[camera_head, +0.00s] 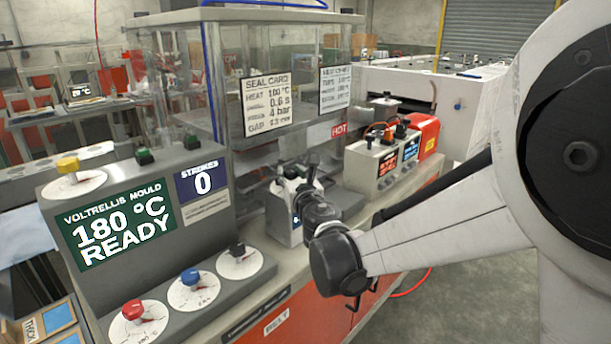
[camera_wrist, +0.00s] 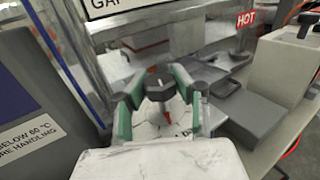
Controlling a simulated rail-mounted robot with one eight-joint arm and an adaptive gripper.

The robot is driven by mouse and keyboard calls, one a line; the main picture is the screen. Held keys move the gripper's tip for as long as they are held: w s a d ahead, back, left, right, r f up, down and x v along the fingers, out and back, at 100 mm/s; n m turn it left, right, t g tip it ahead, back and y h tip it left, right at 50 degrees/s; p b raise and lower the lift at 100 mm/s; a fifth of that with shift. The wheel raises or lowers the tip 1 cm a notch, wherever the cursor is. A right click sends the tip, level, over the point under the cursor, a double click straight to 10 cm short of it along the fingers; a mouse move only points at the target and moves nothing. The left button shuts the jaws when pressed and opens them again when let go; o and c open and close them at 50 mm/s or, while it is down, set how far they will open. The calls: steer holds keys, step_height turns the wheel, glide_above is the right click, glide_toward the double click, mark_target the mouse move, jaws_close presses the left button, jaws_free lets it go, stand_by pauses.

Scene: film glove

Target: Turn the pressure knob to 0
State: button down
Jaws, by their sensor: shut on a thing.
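A dark knob (camera_wrist: 160,82) with a red mark below it stands over a pale dial in the wrist view. My gripper (camera_wrist: 158,88) has its green-padded fingers on either side of this knob and is shut on it. The dial's figures are mostly hidden or too small to read, so I cannot tell the knob's setting. In the head view my gripper (camera_head: 300,178) is down at the bench, right of the grey control panel, and its fingers and the held knob are hard to make out there.
The grey panel (camera_head: 215,300) at left carries a red knob (camera_head: 133,310), a blue knob (camera_head: 190,276), a black knob (camera_head: 238,250) and a yellow knob (camera_head: 68,165). A glazed enclosure (camera_head: 215,90) stands behind my gripper. A beige control box (camera_head: 370,172) stands to its right.

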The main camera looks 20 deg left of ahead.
mark_target(290, 170)
steer(key=n+g+y+b, duration=0.1)
steer(key=n+g+y, duration=0.3)
steer(key=y, duration=0.1)
steer(key=shift+w+n+g, duration=0.15)
steer(key=shift+n+g, duration=0.15)
steer(key=shift+g, duration=0.1)
steer(key=n+g+y, duration=0.1)
steer(key=n+g, duration=0.1)
steer(key=g, duration=0.1)
steer(key=n+g+y+b, duration=0.1)
steer(key=n+g+y, duration=0.1)
steer(key=g, duration=0.1)
steer(key=n+g, duration=0.3)
steer(key=g, duration=0.1)
steer(key=n+g, duration=0.3)
steer(key=g, duration=0.2)
steer(key=shift+s+n+g+h+p, duration=0.15)
steer(key=shift+n+g+h+p, duration=0.1)
steer(key=shift+n+g+h, duration=1)
steer(key=shift+s+n+g+h+p, duration=0.1)
steer(key=shift+n+g+h+p, duration=0.2)
steer(key=shift+n+g, duration=1.1)
steer(key=shift+m+g, duration=0.35)
steer(key=shift+g, duration=0.2)
steer(key=c, duration=1.3)
jaws_free()
steer(key=shift+a, duration=0.1)
step_height(290, 170, up, 10)
